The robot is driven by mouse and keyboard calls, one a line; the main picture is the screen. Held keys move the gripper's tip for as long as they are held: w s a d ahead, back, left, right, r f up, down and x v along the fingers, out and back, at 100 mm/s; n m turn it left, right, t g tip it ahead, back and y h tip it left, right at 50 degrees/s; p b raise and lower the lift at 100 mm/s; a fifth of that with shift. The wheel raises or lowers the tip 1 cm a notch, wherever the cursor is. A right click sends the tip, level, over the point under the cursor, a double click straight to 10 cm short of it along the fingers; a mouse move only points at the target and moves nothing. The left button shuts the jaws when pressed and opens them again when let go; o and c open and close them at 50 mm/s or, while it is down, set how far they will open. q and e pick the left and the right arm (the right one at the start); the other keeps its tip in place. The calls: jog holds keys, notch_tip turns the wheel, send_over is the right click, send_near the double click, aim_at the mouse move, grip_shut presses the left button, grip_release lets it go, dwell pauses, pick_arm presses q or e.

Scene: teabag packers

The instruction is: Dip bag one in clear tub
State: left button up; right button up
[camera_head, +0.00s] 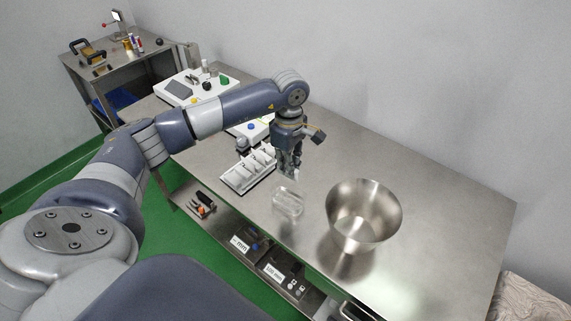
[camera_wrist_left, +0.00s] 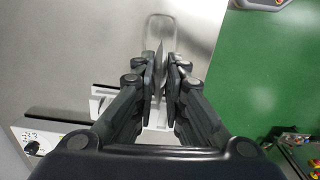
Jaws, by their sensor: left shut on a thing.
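My left gripper (camera_head: 289,172) points down over the steel table, beside the white slotted rack. In the left wrist view the gripper (camera_wrist_left: 163,65) is shut on a thin, pale flat thing (camera_wrist_left: 160,77), seen edge-on; it looks like a teabag, but I cannot read which one. The clear tub (camera_head: 288,205) stands on the table just in front of the fingertips in the head view. Its rim (camera_wrist_left: 147,32) also shows beyond the fingertips in the left wrist view. The held thing appears above and apart from the tub. My right gripper is out of view.
The white slotted rack (camera_head: 236,180) stands left of the tub. A large steel bowl (camera_head: 365,212) stands right of it. White devices with knobs (camera_head: 197,86) sit farther back. The steel table (camera_head: 440,205) is clear to the right. Dark bins (camera_head: 285,272) lie on the lower shelf.

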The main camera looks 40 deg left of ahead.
aim_at(288, 191)
pick_arm(q)
jog(key=shift+f, duration=0.5)
jog(key=shift+f+b, duration=0.4)
jog(key=shift+b, duration=0.1)
jog(key=shift+f+b, duration=0.4)
jog(key=shift+f, duration=0.35)
jog(key=shift+f+b, duration=0.3)
jog(key=shift+f, duration=0.25)
jog(key=shift+f+b, duration=0.3)
jog(key=shift+f, duration=0.15)
jog(key=shift+f+b, duration=2.4)
jog(key=shift+f, duration=0.5)
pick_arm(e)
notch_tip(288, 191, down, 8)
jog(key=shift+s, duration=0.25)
